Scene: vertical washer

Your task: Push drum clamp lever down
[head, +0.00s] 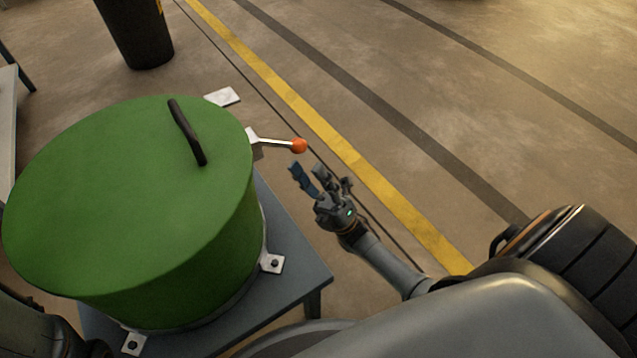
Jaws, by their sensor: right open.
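The green drum (130,200) stands on a grey table, with its lid on and a black handle (187,132) across the top. The clamp lever (275,142) sticks out from the drum's far right side. It is a thin metal rod ending in an orange-red ball knob (299,146). My right gripper (319,178) is open and empty, just below and right of the knob in the picture. A gap shows between the fingers and the knob. My left gripper is not in view; only dark parts of my left arm show at the lower left.
The grey table (296,285) carries metal brackets (271,263) around the drum's base. A dark bin (137,30) stands on the floor at the upper left. The floor right of the drum is clear, with a yellow line (330,130).

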